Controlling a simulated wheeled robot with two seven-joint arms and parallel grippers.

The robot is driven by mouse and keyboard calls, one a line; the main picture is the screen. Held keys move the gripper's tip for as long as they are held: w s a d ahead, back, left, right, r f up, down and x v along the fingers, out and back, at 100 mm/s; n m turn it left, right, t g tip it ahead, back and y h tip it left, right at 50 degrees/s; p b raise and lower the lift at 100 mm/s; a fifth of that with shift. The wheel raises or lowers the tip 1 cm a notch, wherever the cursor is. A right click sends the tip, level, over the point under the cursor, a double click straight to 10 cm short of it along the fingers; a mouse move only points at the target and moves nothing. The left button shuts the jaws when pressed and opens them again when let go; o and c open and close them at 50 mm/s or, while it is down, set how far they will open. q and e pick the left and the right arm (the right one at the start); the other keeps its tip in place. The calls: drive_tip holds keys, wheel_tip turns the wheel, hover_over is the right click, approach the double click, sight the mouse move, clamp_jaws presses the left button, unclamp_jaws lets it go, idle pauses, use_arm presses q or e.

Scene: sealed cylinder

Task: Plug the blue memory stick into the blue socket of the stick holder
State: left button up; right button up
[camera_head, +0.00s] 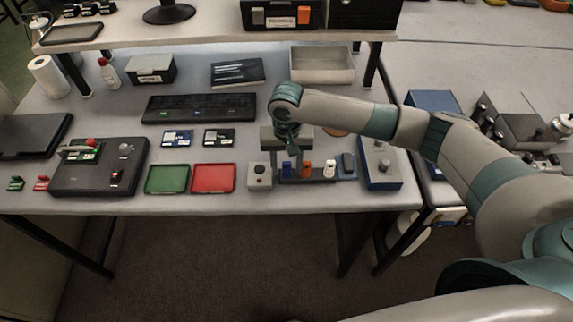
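The stick holder (305,180) is a low dark base near the front edge of the table. A blue memory stick (286,167) stands upright at its left end, with an orange stick (304,169) and a white stick (328,168) to its right. My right gripper (287,172) points down over the left part of the holder. Its fingers look spread apart, with the blue stick showing between them. The blue socket is too small to make out, and I cannot tell how deep the blue stick sits. My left gripper is not in view.
A grey box with a knob (260,176) stands close left of the holder; a dark mouse (348,163) and a blue box (380,164) stand right. Green (167,192) and red trays (213,190) lie left. A raised shelf (215,32) spans the back.

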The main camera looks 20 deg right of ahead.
drive_tip(key=shift+r, duration=0.1)
drive_tip(key=shift+w+r, duration=0.1)
drive_tip(key=shift+r, duration=0.45)
wheel_tip(320, 180, up, 16)
drive_tip(key=b, duration=0.4)
drive_tip(key=shift+b, duration=0.4)
drive_tip(key=shift+s, duration=0.2)
